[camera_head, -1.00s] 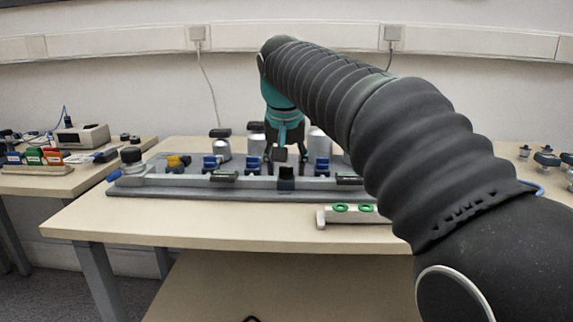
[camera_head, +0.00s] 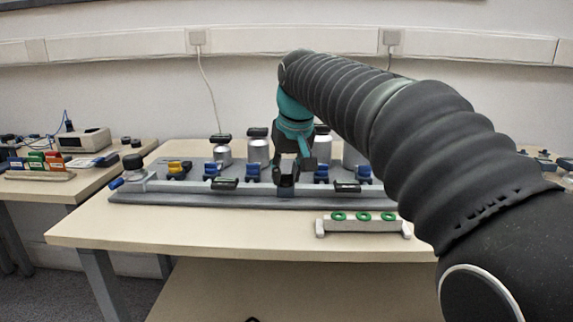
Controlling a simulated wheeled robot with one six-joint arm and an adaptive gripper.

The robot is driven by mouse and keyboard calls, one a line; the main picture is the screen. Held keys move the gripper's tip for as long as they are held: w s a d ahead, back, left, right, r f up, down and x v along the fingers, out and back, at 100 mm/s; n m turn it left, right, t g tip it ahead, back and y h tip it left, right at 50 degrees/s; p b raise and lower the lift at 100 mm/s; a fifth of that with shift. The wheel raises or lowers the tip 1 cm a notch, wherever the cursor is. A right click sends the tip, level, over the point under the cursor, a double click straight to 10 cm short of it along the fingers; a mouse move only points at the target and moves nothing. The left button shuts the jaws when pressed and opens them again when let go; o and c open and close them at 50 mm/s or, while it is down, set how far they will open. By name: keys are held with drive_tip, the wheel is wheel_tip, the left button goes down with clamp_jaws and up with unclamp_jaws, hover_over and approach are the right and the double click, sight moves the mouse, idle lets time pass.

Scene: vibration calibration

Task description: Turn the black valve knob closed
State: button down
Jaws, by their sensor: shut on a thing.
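My gripper (camera_head: 292,174) points down over the middle of a long grey valve rig (camera_head: 140,199) on the table. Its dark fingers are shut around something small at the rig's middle. It appears to be the black valve knob, but the fingers hide most of it. Black-handled fittings lie along the front edge, one to the left (camera_head: 224,184) and one to the right (camera_head: 347,186). Silver cylinders with black tops (camera_head: 257,148) stand behind. The knob's turn angle cannot be read.
A light block with three green rings (camera_head: 363,226) lies in front of the rig. A left side table holds a beige device (camera_head: 84,140) and coloured blocks (camera_head: 37,161). A right side table is mostly hidden by my arm. The front left tabletop is clear.

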drive_tip(key=n+p, duration=0.1)
drive_tip(key=n, duration=0.1)
drive_tip(key=n+y+p, duration=0.1)
drive_tip(key=shift+w+d+r+n+g, duration=0.1)
drive_tip(key=shift+r+n+g, duration=0.1)
drive_tip(key=shift+n+g, duration=0.2)
drive_tip(key=n+y+p, duration=0.1)
drive_tip(key=n+p, duration=0.1)
drive_tip(key=n, duration=0.1)
drive_tip(key=shift+n+g, duration=0.3)
drive_tip(key=shift+g, duration=0.1)
drive_tip(key=n+g+y+p, duration=0.1)
drive_tip(key=n+p, duration=0.1)
drive_tip(key=n, duration=0.1)
drive_tip(key=shift+w, duration=0.1)
drive_tip(key=shift+f+n+g+p, duration=0.15)
drive_tip(key=shift+n+g+p, duration=0.65)
drive_tip(key=shift+n, duration=0.9)
drive_tip(key=c, duration=0.8)
unclamp_jaws()
drive_tip(key=shift+c, duration=0.2)
drive_tip(key=shift+d, duration=0.1)
